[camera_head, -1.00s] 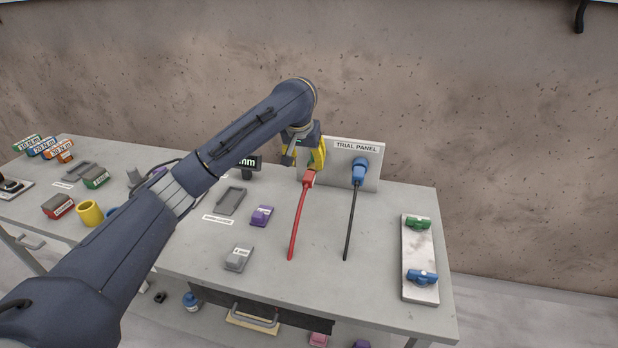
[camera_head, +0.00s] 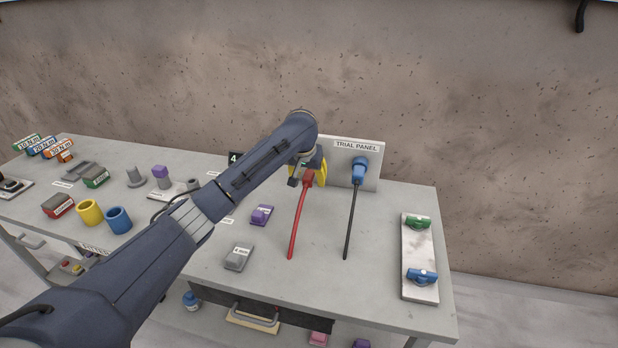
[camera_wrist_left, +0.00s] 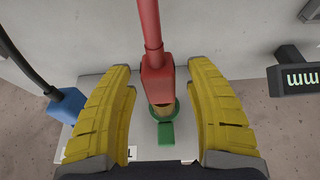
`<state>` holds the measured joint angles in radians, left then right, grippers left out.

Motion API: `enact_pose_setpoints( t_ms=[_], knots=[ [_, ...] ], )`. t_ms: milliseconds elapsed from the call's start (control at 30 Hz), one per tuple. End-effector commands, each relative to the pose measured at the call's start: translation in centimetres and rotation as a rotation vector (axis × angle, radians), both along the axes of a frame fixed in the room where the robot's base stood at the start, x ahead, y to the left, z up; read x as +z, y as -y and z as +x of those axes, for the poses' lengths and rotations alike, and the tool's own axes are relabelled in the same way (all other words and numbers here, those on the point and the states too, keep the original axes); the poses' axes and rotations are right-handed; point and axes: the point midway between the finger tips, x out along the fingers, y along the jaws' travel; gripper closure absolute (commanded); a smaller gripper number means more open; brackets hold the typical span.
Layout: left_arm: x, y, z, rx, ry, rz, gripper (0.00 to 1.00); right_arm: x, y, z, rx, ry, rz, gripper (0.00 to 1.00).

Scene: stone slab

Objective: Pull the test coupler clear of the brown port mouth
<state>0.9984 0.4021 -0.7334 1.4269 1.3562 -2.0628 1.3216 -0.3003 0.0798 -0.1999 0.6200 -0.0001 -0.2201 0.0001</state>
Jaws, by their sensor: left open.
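A red coupler (camera_head: 309,177) with a red cable (camera_head: 297,225) is at the left part of the panel marked TRIAL PANEL (camera_head: 345,150). In the left wrist view, the red coupler (camera_wrist_left: 158,82) meets a tan-brown mouth (camera_wrist_left: 162,110), with a green ring and green tab (camera_wrist_left: 166,133) beyond it. The coupler hides most of the mouth. My left gripper (camera_head: 320,172) is at the panel. In its wrist view, the yellow fingers (camera_wrist_left: 160,75) are open on either side of the coupler, with gaps showing. My right gripper is not in view.
A blue coupler (camera_head: 359,170) with a black cable (camera_head: 351,222) is close on the right of the panel. A white board (camera_head: 420,255) with green and blue handles lies at the table's right. A dark display (camera_wrist_left: 295,75) stands near the panel's other side.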

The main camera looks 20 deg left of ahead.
Motion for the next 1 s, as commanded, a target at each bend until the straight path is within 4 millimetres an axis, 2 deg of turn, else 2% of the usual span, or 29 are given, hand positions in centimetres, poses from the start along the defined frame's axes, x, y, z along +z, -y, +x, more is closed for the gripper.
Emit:
enact_pose_setpoints(
  t_ms=[200,700,1000],
  knots=[
    [0.00,0.01,0.00,0.000,0.000,0.000,0.44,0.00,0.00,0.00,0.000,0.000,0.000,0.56],
    [0.03,0.00,0.00,0.000,0.000,0.000,1.00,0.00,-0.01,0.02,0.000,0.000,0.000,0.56],
    [0.03,-0.01,-0.38,-0.001,0.000,0.000,1.00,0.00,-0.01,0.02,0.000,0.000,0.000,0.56]
  ],
)
